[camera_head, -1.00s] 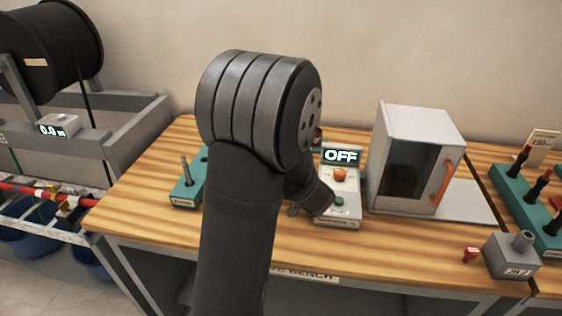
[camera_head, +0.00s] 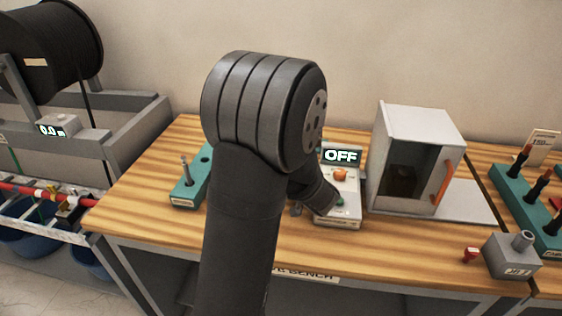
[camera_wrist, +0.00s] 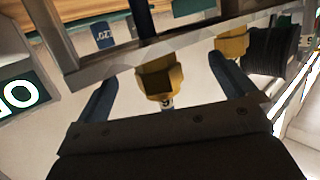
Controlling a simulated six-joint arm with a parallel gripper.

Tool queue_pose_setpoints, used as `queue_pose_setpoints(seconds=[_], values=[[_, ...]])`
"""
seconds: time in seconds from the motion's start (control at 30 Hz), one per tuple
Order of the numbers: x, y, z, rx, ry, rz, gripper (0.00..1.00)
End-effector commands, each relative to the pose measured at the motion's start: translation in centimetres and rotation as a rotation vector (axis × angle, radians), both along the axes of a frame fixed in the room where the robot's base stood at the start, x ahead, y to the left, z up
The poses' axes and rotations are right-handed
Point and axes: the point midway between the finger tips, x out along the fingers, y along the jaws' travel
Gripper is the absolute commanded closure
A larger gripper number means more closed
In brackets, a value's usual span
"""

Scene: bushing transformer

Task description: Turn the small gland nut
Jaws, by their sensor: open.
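In the wrist view my gripper (camera_wrist: 163,68) is open, with one dark blue finger on the left and one on the right. A yellow fitting (camera_wrist: 157,78) shows in the gap between the fingers, on or beyond a grey frame. A second yellow fitting (camera_wrist: 231,44) shows past the right fingertip. Either may be a gland nut; I cannot tell which is the small one, nor whether the fingers touch anything. In the head view my arm's thick dark joints hide my gripper and whatever it faces.
A grey control box (camera_head: 338,210) with an OFF display stands beside my arm. A white cabinet (camera_head: 420,118) with an orange handle is to its right. A teal holder (camera_head: 187,193) stands on the left of the bench. A grey bar (camera_wrist: 190,45) crosses the wrist view near the fingers.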

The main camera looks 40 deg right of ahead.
Motion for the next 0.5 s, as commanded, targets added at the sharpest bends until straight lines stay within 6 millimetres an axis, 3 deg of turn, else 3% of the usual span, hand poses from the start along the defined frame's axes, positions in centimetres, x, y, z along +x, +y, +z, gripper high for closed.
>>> queue_pose_setpoints(seconds=[0.5], values=[[-4.9, 0.6, 1.3, -0.001, 0.000, -0.003, 0.00]])
